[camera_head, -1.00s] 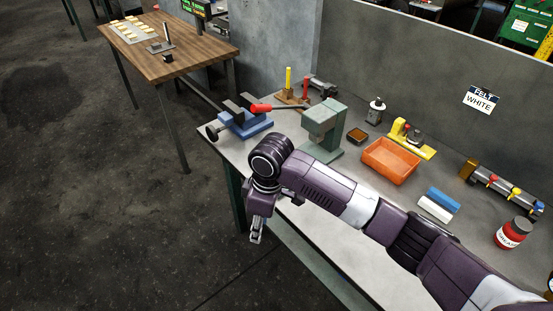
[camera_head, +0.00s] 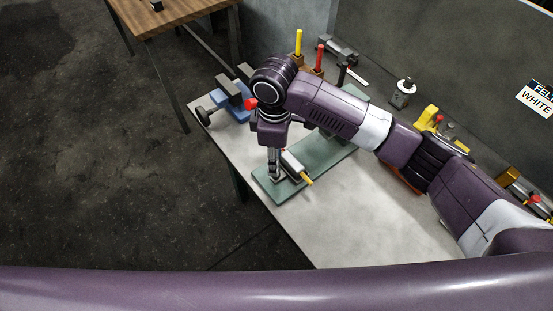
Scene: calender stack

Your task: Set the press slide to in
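The green press base plate (camera_head: 278,188) lies on the grey bench, running from the bench's left edge up to the right. A small light block with a yellow tip (camera_head: 308,181) sits on its near end; it may be the press slide. Most of the press behind is hidden by my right arm. My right gripper (camera_head: 274,175) points down beside the block's left side, at or very near it. Its fingers look close together, but they are too small to tell shut from open or whether they touch. My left gripper is not in view.
A blue vise (camera_head: 235,108) stands at the bench's left corner. Yellow and red-handled tools (camera_head: 299,42) and a small grey-topped device (camera_head: 403,92) stand behind my arm. The orange tray is mostly hidden. The front bench top (camera_head: 350,225) is clear.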

